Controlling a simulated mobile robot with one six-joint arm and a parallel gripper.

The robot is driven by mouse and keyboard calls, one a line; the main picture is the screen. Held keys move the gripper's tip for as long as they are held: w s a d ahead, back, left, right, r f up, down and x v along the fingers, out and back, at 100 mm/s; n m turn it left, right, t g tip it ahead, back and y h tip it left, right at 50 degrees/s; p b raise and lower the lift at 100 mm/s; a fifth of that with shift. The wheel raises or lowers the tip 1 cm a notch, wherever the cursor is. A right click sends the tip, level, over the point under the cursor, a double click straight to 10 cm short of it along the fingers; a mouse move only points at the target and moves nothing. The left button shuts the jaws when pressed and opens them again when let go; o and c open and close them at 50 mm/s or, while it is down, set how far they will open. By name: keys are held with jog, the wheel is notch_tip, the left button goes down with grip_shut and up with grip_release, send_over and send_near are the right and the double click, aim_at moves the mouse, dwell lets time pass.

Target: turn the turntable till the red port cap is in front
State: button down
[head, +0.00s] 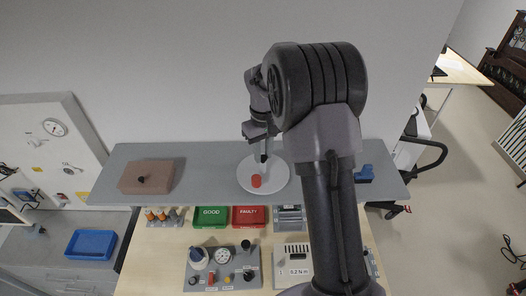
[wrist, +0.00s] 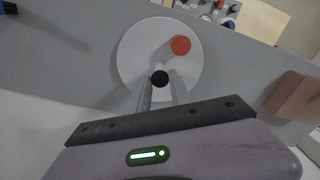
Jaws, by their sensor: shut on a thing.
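The turntable is a round white disc (head: 277,183) on the grey shelf; it also shows in the wrist view (wrist: 135,50). The red port cap (head: 256,181) stands on the disc at its near side, a little left of the middle, in the head view. In the wrist view the cap (wrist: 181,45) is at the upper right of the disc. My gripper (wrist: 160,82) reaches over the disc from the wall side, its fingers shut on a small black knob (wrist: 160,78). What lies under the knob is partly hidden.
Below are a green GOOD tray (head: 211,217), a red FAULTY tray (head: 249,217) and device panels (head: 224,268). Shelf beside the disc is clear.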

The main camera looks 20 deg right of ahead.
aim_at(263, 157)
jog(key=shift+n, duration=1)
jog(key=c, duration=1.2)
grip_release()
notch_tip(263, 157, up, 18)
jog(key=shift+f+p, duration=0.25)
jog(key=shift+p, duration=0.2)
